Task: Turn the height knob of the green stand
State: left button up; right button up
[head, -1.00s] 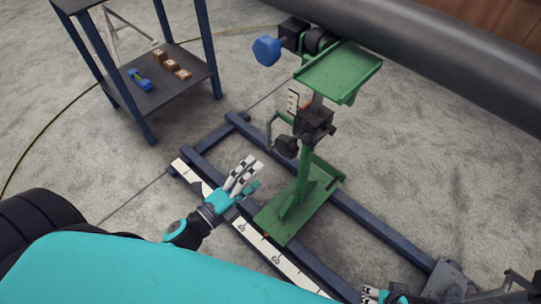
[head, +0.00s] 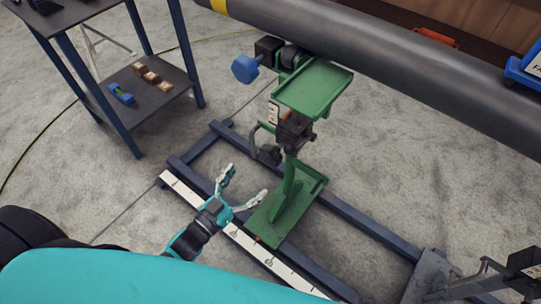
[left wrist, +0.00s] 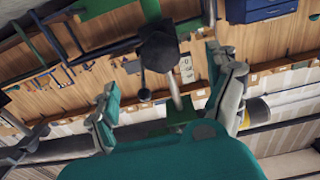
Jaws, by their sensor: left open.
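The green stand (head: 286,195) stands on a dark blue rail frame, with a green tray on top under the pipe. A black knob (head: 269,155) sticks out from the left side of its post, below the dark clamp block. I take this as the height knob. My left gripper (head: 246,182) is open and empty, to the lower left of the knob and apart from it. In the left wrist view a black knob (left wrist: 158,48) shows ahead, between the spread fingers (left wrist: 165,78). My right gripper is not in view.
The dark pipe (head: 400,65) runs above the stand. A blue knob (head: 245,68) sits higher on the stand's left. A dark shelf (head: 165,100) with small blocks stands at the upper left. A white scale (head: 215,222) lies along the front rail.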

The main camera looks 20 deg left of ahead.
aim_at(267, 160)
pick_arm(q)
jog(key=x, duration=1)
jog(key=shift+f+b, duration=0.1)
jog(key=shift+b, duration=0.25)
jog(key=shift+w+d, duration=0.1)
jog(key=shift+w, duration=0.15)
jog(key=shift+w+d, duration=0.1)
jog(key=shift+w, duration=0.15)
jog(key=c, duration=1.2)
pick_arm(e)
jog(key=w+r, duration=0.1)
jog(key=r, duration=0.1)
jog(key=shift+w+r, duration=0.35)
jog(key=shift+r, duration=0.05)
